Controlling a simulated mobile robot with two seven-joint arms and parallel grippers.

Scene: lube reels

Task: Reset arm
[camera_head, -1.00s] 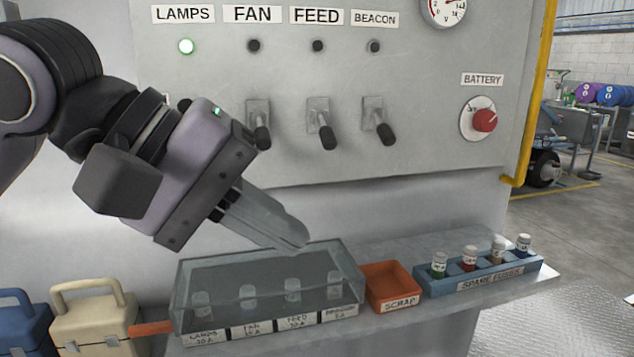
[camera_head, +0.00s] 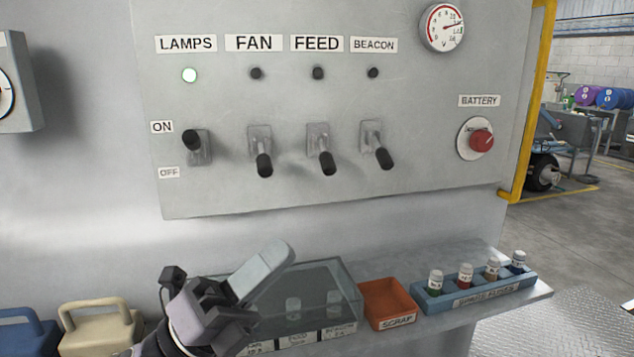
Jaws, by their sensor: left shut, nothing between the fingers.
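My left gripper (camera_head: 280,255) is low in the picture, with its fingers together and nothing between them. It points up and to the right, below the switch panel (camera_head: 400,180) and in front of the clear-covered fuse box (camera_head: 335,280). It hides the left part of that box. I cannot tell whether it touches the cover. The fan switch (camera_head: 263,160), feed switch (camera_head: 325,160) and beacon switch (camera_head: 382,155) are down, with dark lamps. My right gripper is not in view.
An orange scrap tray (camera_head: 388,296) and a blue spare-fuse rack (camera_head: 470,295) holding several fuses stand right of the box on the shelf. A beige case (camera_head: 100,335) and a blue case (camera_head: 25,340) are at lower left. The space before the switches is clear.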

